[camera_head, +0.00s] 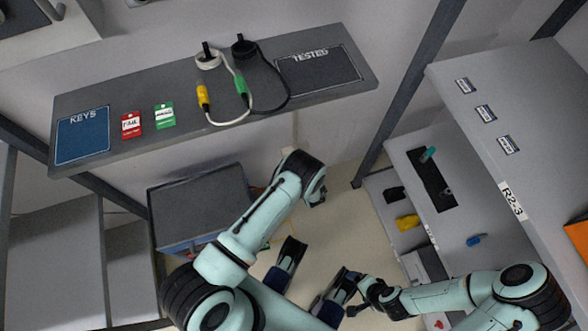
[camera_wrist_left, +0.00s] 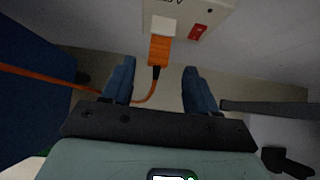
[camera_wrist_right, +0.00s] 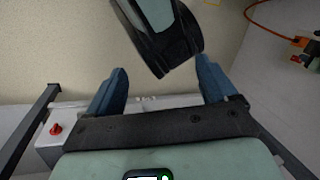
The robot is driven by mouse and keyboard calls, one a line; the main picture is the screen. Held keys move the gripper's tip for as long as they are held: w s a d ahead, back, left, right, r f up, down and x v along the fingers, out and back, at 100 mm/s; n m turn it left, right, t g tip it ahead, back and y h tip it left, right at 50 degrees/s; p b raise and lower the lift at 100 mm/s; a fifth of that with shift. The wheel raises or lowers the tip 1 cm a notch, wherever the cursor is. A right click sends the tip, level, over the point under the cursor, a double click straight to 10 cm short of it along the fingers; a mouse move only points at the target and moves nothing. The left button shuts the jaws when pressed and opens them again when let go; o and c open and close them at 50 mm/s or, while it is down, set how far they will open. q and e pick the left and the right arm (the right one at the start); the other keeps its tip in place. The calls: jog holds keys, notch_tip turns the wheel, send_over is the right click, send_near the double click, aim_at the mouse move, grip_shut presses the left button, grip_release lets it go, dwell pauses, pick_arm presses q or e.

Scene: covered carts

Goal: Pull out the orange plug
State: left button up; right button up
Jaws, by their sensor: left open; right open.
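In the left wrist view the orange plug (camera_wrist_left: 160,48) sits in a white socket piece (camera_wrist_left: 163,26) on a pale outlet box (camera_wrist_left: 190,12). An orange cable (camera_wrist_left: 60,78) runs from its lower end, curving down and off to the left. My left gripper (camera_wrist_left: 159,68) is open, its fingers on either side of the plug's line, the plug ahead of them and not gripped. My right gripper (camera_wrist_right: 160,70) is open and empty, well away from the plug; orange cable (camera_wrist_right: 270,28) shows at the upper right of its view. The plug is hidden in the head view.
A red switch (camera_wrist_left: 198,31) is beside the plug. A wall shelf (camera_head: 220,95) holds cables and tags above my left arm. A grey cabinet (camera_head: 203,200) stands left, a shelving cart (camera_head: 470,190) right. Another of my arm links crosses the right wrist view.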

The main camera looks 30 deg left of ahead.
pick_arm(q)
jog(key=b+x, duration=0.4)
jog(key=x, duration=0.2)
jog(key=shift+w+a+f+b, duration=0.1)
jog(key=shift+a+f+b, duration=0.05)
jog(key=shift+f+b, duration=0.2)
jog(key=shift+w+a+f+b, duration=0.2)
jog(key=shift+w+a+b, duration=0.05)
jog(key=shift+b, duration=0.1)
pick_arm(e)
jog(key=w+d+f+t+h, duration=0.1)
jog(key=w+d+f, duration=0.3)
jog(key=f, duration=0.3)
jog(key=shift+w+f+m+t, duration=0.15)
jog(key=shift+w+m+t, duration=0.2)
jog(key=shift+w, duration=0.45)
jog(key=shift+f, duration=0.1)
pick_arm(q)
jog(key=c, duration=0.9)
jog(key=o, duration=1.4)
